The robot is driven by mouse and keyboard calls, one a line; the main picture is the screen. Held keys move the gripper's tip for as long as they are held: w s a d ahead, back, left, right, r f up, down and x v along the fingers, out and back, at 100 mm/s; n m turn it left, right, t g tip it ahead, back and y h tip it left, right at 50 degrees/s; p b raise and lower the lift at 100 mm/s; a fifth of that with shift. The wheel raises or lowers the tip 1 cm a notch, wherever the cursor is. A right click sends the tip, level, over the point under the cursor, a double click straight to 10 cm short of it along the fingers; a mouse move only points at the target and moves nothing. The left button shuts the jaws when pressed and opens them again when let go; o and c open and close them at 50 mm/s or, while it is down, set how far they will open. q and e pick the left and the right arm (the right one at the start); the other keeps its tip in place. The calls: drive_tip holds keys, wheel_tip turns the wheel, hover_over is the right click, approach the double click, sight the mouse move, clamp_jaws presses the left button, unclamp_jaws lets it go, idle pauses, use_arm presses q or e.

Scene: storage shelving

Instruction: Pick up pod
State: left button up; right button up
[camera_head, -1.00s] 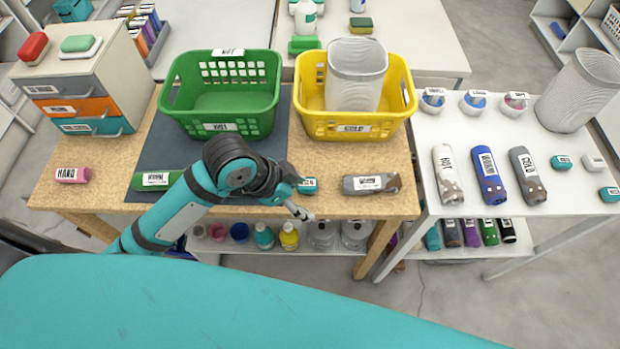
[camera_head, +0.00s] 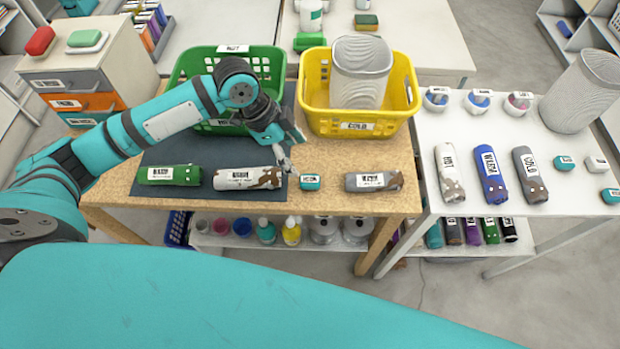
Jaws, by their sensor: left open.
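A small teal pod (camera_head: 310,182) with a white label lies on the wooden table between a white-and-brown rolled towel and a grey rolled towel. My left gripper (camera_head: 286,158) is in the air over the table, up and to the left of the pod in the picture. It is apart from the pod, open, with nothing seen in it. More small pods lie on the white table at right: a teal one (camera_head: 564,163), a white one (camera_head: 596,164) and another teal one (camera_head: 611,196). My right gripper is not in view.
Rolled towels, green (camera_head: 170,175), white-and-brown (camera_head: 248,179) and grey (camera_head: 373,182), lie along the table's front. A green basket (camera_head: 185,70) and a yellow basket (camera_head: 402,88) stand behind. A white bin (camera_head: 358,70) is in the yellow basket.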

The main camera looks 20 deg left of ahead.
use_arm(q)
approach(315, 185)
drive_tip(key=shift+w+d+f, duration=0.25)
drive_tip(key=shift+w+f, duration=0.05)
drive_tip(key=shift+f, duration=0.05)
drive_tip(key=p+x, duration=0.1)
drive_tip(key=x, duration=0.1)
drive_tip(key=p+x, duration=0.1)
drive_tip(key=x, duration=0.1)
drive_tip(key=shift+s+f, duration=0.2)
drive_tip(key=shift+f, duration=0.2)
drive_tip(key=shift+d+f, duration=0.15)
drive_tip(key=shift+f, duration=0.15)
drive_tip(key=shift+c, duration=0.4)
drive_tip(key=c, duration=0.9)
drive_tip(key=shift+c, duration=0.2)
drive_tip(key=shift+r, duration=0.2)
